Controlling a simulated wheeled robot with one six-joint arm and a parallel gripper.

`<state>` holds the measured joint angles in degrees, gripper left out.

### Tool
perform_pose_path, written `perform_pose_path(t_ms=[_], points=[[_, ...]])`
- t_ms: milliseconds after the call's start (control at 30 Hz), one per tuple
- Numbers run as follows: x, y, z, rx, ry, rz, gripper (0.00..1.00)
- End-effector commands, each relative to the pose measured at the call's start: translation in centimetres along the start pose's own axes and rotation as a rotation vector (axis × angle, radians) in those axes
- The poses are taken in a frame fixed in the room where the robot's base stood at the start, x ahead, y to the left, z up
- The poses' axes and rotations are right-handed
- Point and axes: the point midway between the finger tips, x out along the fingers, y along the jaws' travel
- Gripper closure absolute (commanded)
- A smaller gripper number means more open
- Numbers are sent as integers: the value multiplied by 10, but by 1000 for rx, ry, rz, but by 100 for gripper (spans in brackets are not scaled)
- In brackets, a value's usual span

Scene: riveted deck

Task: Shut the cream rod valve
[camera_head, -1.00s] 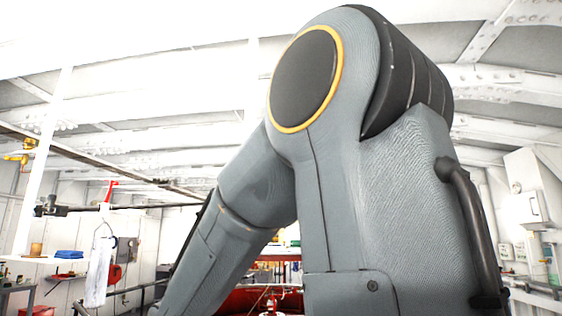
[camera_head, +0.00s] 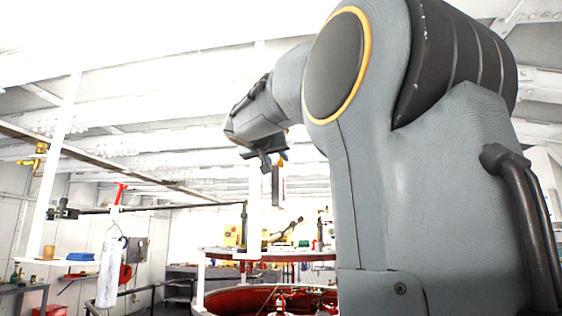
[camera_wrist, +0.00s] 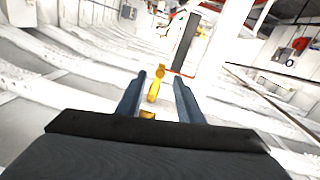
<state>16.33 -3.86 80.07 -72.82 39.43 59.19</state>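A yellow, lever-like fitting (camera_wrist: 154,88) shows between and beyond my gripper's fingers in the wrist view. A small patch of yellow (camera_head: 282,160) also shows beside the gripper in the head view. I cannot make out a cream rod, so I cannot tell whether this fitting belongs to the valve. My gripper (camera_wrist: 160,78) is open, its two fingers apart on either side of the fitting's outline. I see no contact, and the depth between them is unclear. In the head view my gripper (camera_head: 266,165) is raised, left of my arm's large joint.
A white post with a dark panel (camera_wrist: 185,42) stands close beyond the gripper. A round red-and-white platform (camera_head: 235,297) stands below. A yellow valve (camera_head: 37,155) and a red-handled fitting (camera_head: 120,190) are at left. White ceiling beams run overhead.

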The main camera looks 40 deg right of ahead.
Motion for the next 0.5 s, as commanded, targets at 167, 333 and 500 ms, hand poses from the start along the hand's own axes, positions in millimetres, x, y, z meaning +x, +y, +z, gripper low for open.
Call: perform_pose_path(t_ms=[167,333,500], points=[[28,2,-2,-3,-2,1,66],[47,0,-1,-2,-2,-1,66],[55,0,0,-1,-1,-1,66]])
